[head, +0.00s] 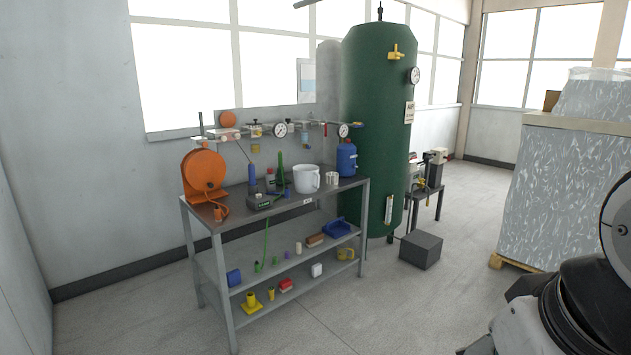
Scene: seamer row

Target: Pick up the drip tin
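A small silver-grey metal container (332,178) stands on the top shelf of the grey metal bench (279,215), near its right end. It may be the drip tin, but it is too small in the head view to be sure. It stands between a white jug (306,180) and a blue canister (346,158). My gripper is not in view. Only dark and grey parts of my arm show at the lower right, well away from the bench.
An orange reel (204,172) stands at the bench's left end. Small items lie on the lower shelves. A green tank (376,120) stands close behind the bench's right end. A dark box (421,250) sits on the floor. The floor in front is clear.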

